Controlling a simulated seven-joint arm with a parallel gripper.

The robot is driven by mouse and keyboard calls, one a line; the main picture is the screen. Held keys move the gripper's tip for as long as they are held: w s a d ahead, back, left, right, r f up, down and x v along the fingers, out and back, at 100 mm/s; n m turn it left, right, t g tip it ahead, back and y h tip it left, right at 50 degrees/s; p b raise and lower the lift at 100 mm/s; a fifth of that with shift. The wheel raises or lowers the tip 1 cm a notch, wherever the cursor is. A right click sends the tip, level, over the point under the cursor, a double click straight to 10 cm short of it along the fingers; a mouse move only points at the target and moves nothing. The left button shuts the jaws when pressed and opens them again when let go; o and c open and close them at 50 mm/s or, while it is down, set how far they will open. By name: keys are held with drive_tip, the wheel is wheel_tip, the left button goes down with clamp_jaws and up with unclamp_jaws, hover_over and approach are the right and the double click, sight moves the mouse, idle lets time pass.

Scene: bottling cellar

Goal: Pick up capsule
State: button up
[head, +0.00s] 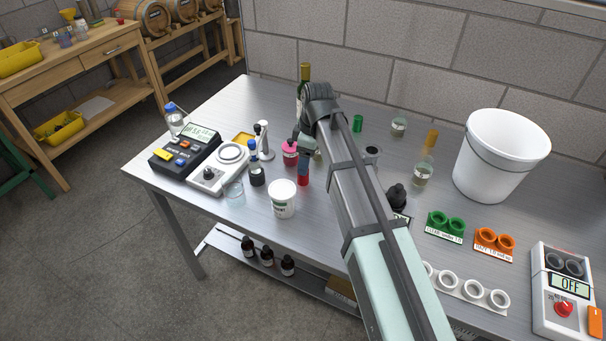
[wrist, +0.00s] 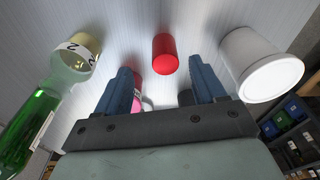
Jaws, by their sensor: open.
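A small red capsule (head: 303,179) stands on the steel table in the head view, just below my gripper (head: 302,155). In the wrist view the red capsule (wrist: 164,55) lies ahead of the gap between my two blue fingers (wrist: 163,82). The fingers are apart, with nothing held between them. A green capsule (head: 357,123) stands farther back on the table. My arm hides part of the table behind and right of the gripper.
A white tub (head: 282,203) stands close to the red capsule; it also shows in the wrist view (wrist: 268,72). A green bottle (wrist: 28,125) and a pale yellow vessel (wrist: 78,55) are at left there. A pink-capped container (head: 290,152) is near my gripper. A white bucket (head: 497,160) stands at right.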

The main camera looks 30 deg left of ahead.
drive_tip(key=f, duration=0.4)
drive_tip(key=shift+s+a+f, duration=0.35)
drive_tip(key=shift+s, duration=0.05)
drive_tip(key=c, duration=0.7)
